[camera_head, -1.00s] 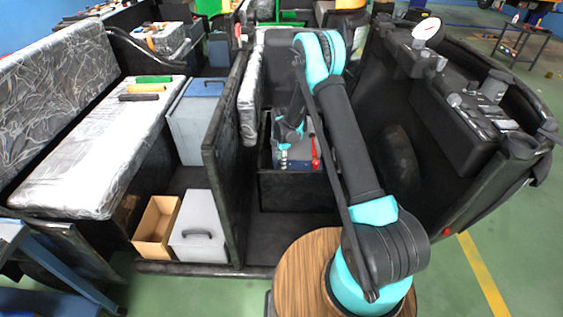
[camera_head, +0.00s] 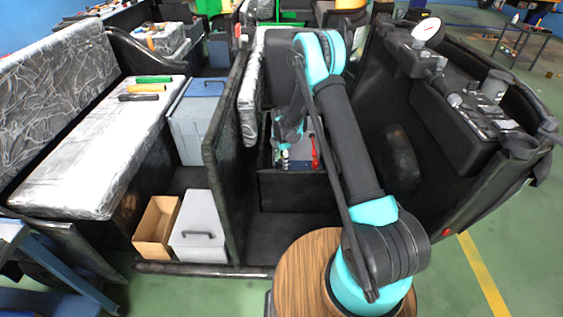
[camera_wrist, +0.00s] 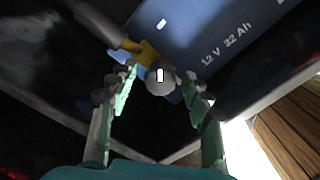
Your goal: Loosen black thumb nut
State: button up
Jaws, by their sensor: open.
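A rounded dark grey knob with a small white mark, likely the black thumb nut (camera_wrist: 161,82), shows in the wrist view beside a yellow metal piece (camera_wrist: 147,55). It sits over the blue battery (camera_wrist: 225,35) lettered "12 V 32 Ah". My gripper (camera_wrist: 160,97) is open, with one green-padded finger on either side of the nut in the picture. Gaps show on both sides; I cannot tell the depth between fingertips and nut. In the head view my gripper (camera_head: 284,155) is small and low in the dark box; the nut cannot be made out there.
A thick grey cable or rod (camera_wrist: 100,22) runs to the yellow piece from the upper left. A red handle (camera_head: 315,152) stands close right of my gripper. The dark box walls (camera_head: 290,190) and a tall black panel (camera_head: 222,155) enclose this spot.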

aim_at(281, 161)
notch_tip(281, 161, up, 12)
dwell(0.6)
dwell(0.4)
